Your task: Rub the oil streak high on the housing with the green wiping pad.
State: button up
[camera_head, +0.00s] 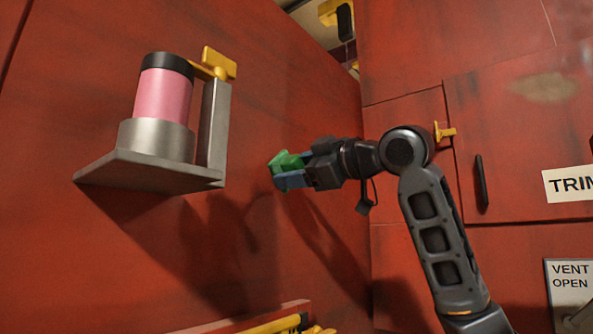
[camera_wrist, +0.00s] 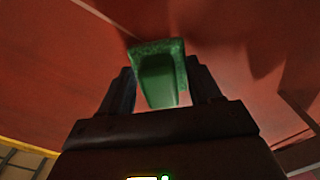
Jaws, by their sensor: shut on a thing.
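My gripper (camera_head: 290,172) is shut on the green wiping pad (camera_head: 284,160), which points left toward the red wall in the head view. In the wrist view the pad (camera_wrist: 158,74) stands out between the two dark fingers, with red surface behind it. I cannot tell whether the pad touches that surface. A tan-brown smear (camera_head: 545,88), which looks like the oil streak, is high on the red housing (camera_head: 500,115) at the far right of the head view. The pad is well to the left of it and apart from it. The smear does not show clearly in the wrist view.
A metal bracket (camera_head: 150,170) holds a pink cylinder with a black cap (camera_head: 163,90) and juts from the left wall. A black handle (camera_head: 481,182) and yellow latch (camera_head: 444,132) stick out on the right. Yellow piping (camera_head: 275,325) runs low in front.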

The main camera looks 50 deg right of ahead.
jog(key=shift+w, duration=1)
jog(key=d+p, duration=0.1)
jog(key=d, duration=0.3)
dwell(0.5)
jog(key=shift+w, duration=0.15)
jog(key=shift+a, duration=0.1)
jog(key=shift+a, duration=2)
jog(key=shift+s+d, duration=0.2)
jog(key=shift+s, duration=2.75)
